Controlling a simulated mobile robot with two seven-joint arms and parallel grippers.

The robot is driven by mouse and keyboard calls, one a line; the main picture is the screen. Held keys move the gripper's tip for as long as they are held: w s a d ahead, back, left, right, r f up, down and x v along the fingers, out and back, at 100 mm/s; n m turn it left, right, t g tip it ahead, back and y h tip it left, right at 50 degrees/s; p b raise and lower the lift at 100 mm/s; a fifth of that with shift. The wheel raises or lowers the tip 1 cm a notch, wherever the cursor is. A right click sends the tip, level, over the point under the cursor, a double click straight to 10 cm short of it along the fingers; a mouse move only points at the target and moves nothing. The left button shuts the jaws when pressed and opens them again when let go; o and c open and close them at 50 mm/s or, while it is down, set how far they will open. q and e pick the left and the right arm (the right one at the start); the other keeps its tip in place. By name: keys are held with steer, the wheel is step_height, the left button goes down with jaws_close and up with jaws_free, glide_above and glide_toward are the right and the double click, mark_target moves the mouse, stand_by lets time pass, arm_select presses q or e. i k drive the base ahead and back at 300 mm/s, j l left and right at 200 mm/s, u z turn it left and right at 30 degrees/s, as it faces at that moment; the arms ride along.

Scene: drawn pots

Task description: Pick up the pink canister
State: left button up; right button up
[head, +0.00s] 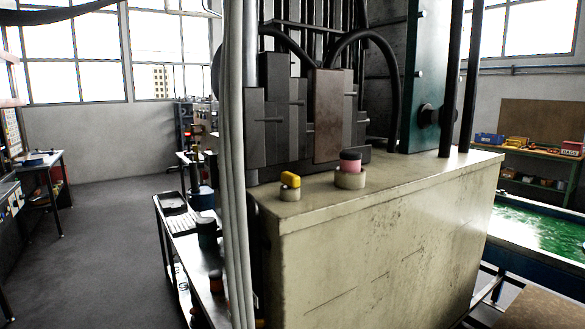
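The pink canister (350,167) has a dark round cap and a pink side. It stands upright in a short cream ring-like holder (350,181), which hides its lower part. The holder sits on top of a large worn cream cabinet (385,251), near the upright machine parts. Neither of my grippers shows in the head view.
Grey blocks and a brown plate (326,116) stand close behind. Pale vertical pipes (236,190) rise at the cabinet's left. Open floor (105,245) lies at left.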

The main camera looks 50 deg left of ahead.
mark_target(350, 161)
steer(key=i+u, duration=0.1)
steer(key=u, duration=0.3)
steer(key=i+l+u, duration=0.1)
steer(key=u, duration=0.3)
steer(key=i+l+u, duration=0.1)
steer(key=u, duration=0.3)
steer(key=l+u, duration=0.35)
steer(key=i+j, duration=0.05)
steer(key=j, duration=0.05)
